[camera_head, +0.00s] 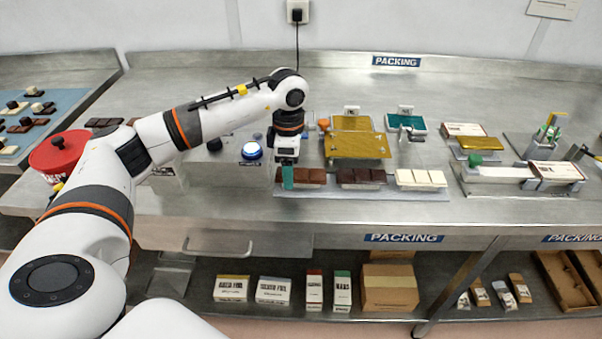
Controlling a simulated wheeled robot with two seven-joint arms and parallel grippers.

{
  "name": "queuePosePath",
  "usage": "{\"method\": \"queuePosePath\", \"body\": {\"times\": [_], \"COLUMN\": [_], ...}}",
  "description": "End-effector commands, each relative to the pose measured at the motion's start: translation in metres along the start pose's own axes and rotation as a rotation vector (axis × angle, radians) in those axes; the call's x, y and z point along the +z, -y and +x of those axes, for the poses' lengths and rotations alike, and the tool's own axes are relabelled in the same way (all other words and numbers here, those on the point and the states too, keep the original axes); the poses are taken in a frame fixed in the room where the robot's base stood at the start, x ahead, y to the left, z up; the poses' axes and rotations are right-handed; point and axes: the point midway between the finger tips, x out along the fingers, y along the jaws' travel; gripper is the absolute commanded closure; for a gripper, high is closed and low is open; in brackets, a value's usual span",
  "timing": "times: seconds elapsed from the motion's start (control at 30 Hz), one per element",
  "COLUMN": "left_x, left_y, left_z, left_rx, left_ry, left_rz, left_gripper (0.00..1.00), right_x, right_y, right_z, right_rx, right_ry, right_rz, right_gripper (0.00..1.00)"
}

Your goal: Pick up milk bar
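The milk bar, a medium-brown chocolate bar (313,176), lies at the left end of a row on a thin grey tray (345,192). To its right lie a dark brown bar (361,177) and a white bar (421,178). My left gripper (288,179) points down at the milk bar's left end, with a teal fingertip part in front of it. The gripper hides that end of the bar, and I cannot tell whether the fingers touch it or how far apart they are. My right gripper is not in view.
Behind the bars stand a gold sheet on a stand (357,145) and a teal-topped device (406,122). A blue button (251,150) is left of the gripper. A red tub (61,153) stands far left. A wrapping fixture (500,173) is at right.

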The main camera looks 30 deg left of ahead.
Motion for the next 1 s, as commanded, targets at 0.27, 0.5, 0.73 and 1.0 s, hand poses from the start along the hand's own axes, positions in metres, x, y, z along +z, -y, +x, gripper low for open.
{"method": "queuePosePath", "body": {"times": [0.27, 0.5, 0.73, 1.0], "left_x": [-0.0001, -0.0001, -0.0002, -0.0001], "left_y": [0.0000, 0.0000, 0.0000, 0.0000], "left_z": [0.0015, 0.0046, 0.0045, 0.0045], "left_rx": [0.000, 0.000, 0.000, 0.000], "left_ry": [0.000, 0.000, 0.000, 0.000], "left_rz": [0.000, 0.000, 0.000, 0.000], "left_gripper": [0.30, 0.30, 0.30, 0.66], "right_x": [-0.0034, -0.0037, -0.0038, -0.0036], "right_y": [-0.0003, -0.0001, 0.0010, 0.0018], "right_z": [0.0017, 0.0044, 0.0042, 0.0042], "right_rx": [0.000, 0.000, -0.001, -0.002], "right_ry": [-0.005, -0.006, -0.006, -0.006], "right_rz": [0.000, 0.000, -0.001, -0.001], "right_gripper": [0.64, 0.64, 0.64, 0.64]}}
